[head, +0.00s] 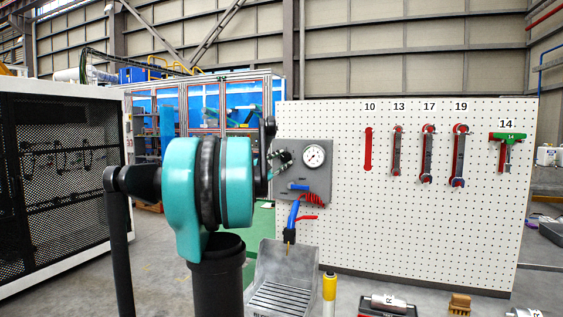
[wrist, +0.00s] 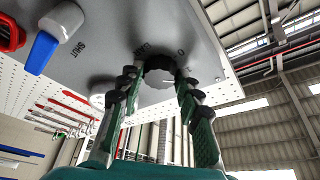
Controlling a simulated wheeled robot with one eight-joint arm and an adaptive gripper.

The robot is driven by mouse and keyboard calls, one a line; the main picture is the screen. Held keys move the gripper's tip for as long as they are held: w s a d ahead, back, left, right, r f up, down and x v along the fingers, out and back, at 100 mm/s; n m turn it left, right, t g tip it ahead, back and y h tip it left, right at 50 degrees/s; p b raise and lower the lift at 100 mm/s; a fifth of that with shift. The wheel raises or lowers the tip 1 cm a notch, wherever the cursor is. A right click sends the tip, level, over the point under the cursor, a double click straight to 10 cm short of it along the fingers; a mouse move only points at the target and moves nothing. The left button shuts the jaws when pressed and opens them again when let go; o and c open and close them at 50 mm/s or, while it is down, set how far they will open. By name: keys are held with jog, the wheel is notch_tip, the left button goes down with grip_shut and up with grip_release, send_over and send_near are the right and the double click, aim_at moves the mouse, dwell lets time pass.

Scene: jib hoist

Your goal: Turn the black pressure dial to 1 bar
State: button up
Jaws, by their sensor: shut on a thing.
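The black pressure dial (wrist: 160,66) sits on the underside-seen grey panel (wrist: 100,40) in the wrist view. My gripper (wrist: 165,80) has its green and black fingers on either side of the dial, shut on it. In the head view my gripper (head: 280,160) is at the left part of the grey panel (head: 318,188), and the dial is mostly hidden there by the fingers and arm. A round white gauge (head: 314,156) is right of the gripper. Its needle is too small to read surely.
The blue lever (wrist: 40,52) also shows in the wrist view. A white pegboard (head: 420,225) with hanging wrenches is on the right. A grey metal bin (head: 262,270) stands below.

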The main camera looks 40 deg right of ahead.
jog(key=o, duration=1.2)
jog(key=shift+c, duration=0.2)
jog(key=shift+a, duration=0.1)
jog(key=v, duration=1.1)
jog(key=shift+a+f, duration=0.2)
jog(key=shift+a, duration=0.15)
